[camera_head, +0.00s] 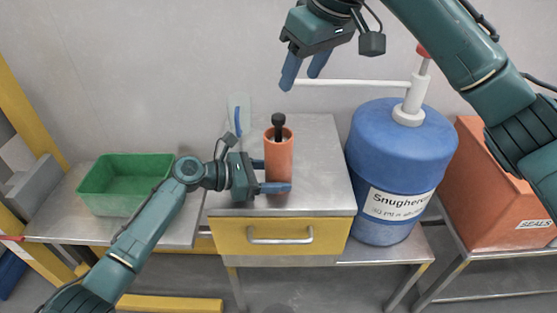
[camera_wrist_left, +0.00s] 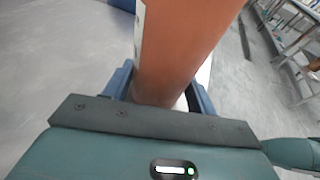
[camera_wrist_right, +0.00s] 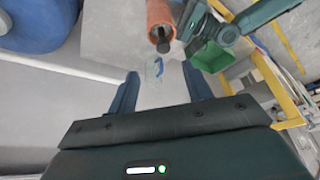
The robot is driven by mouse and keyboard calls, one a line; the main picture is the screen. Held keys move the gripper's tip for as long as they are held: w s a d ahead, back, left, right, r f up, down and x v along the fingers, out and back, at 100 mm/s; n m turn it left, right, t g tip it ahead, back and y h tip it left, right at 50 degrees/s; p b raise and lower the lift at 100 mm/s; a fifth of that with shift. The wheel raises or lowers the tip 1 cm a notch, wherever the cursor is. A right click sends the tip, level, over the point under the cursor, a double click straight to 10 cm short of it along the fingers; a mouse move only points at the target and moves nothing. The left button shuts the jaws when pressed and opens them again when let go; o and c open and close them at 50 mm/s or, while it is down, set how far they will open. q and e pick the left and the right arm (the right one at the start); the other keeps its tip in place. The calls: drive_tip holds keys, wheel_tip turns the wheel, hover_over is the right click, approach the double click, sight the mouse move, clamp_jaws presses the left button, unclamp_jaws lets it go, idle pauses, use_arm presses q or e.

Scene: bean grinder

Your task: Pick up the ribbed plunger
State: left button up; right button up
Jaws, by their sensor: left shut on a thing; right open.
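The dark plunger (camera_head: 278,126) stands upright in the top of an orange cylinder (camera_head: 279,156) on the cabinet's steel top. Its round knob and a short piece of its shaft show; the rest is hidden inside, and ribs are too small to make out. The plunger's end also shows in the right wrist view (camera_wrist_right: 163,46). My left gripper (camera_head: 274,176) is shut around the lower part of the orange cylinder, which fills the left wrist view (camera_wrist_left: 180,50). My right gripper (camera_head: 304,76) is open and empty, above the plunger and slightly to its right, fingers pointing down.
A clear item with a blue mark (camera_head: 239,117) stands behind left of the cylinder. A blue drum (camera_head: 398,150) with a pump and long white spout (camera_head: 350,83) stands close on the right. A green tray (camera_head: 124,180) is at left, an orange bin (camera_head: 490,200) far right.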

hover_over(279, 116)
drive_tip(key=s+d, duration=0.2)
wheel_tip(279, 116, down, 5)
drive_tip(key=shift+x, duration=2.7)
drive_tip(key=shift+w+a+r, duration=0.1)
drive_tip(key=shift+w+a, duration=0.05)
clamp_jaws()
